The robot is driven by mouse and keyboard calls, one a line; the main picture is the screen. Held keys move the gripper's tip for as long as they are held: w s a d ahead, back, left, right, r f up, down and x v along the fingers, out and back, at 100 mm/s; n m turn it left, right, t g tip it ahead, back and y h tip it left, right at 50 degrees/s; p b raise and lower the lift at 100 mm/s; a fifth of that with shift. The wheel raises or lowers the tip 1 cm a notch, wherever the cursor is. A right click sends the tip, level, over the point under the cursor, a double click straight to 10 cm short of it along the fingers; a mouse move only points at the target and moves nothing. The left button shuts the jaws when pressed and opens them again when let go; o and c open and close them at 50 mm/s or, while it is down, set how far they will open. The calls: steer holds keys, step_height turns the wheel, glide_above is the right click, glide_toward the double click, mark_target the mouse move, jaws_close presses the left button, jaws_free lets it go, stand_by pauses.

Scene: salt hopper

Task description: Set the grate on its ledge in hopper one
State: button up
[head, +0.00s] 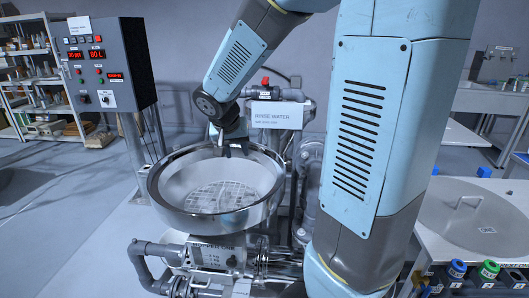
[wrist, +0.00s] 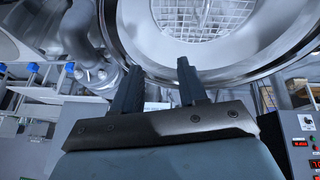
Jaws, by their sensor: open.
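The grate (wrist: 203,14) also shows in the wrist view, inside the hopper's pale wall (wrist: 150,45). It looks roughly flat; I cannot tell whether its edge rests on the ledge all round. My gripper (head: 221,142) is over the hopper's far rim, apart from the grate. In the wrist view my gripper (wrist: 157,78) has its two fingers spread with nothing between them.
A control box (head: 105,65) on a post stands left of the hopper. A rinse water sign (head: 276,115) and pipes stand close behind it. At right, a table holds a round lid (head: 470,215) with a handle and capped bottles (head: 487,272). Floor at left is clear.

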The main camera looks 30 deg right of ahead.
steer(key=s+r+n+y, duration=0.1)
steer(key=s+r, duration=0.2)
steer(key=s, duration=0.4)
steer(key=s+a+r+n+t+y, duration=0.1)
steer(key=s+r+n, duration=0.1)
steer(key=s, duration=0.5)
steer(key=s+r+n+y, duration=0.1)
steer(key=s+r+n, duration=0.1)
steer(key=s+r, duration=0.2)
steer(key=s, duration=0.3)
steer(key=shift+s+a+r+y, duration=0.15)
steer(key=shift+a+r+y, duration=0.15)
steer(key=shift+a, duration=0.1)
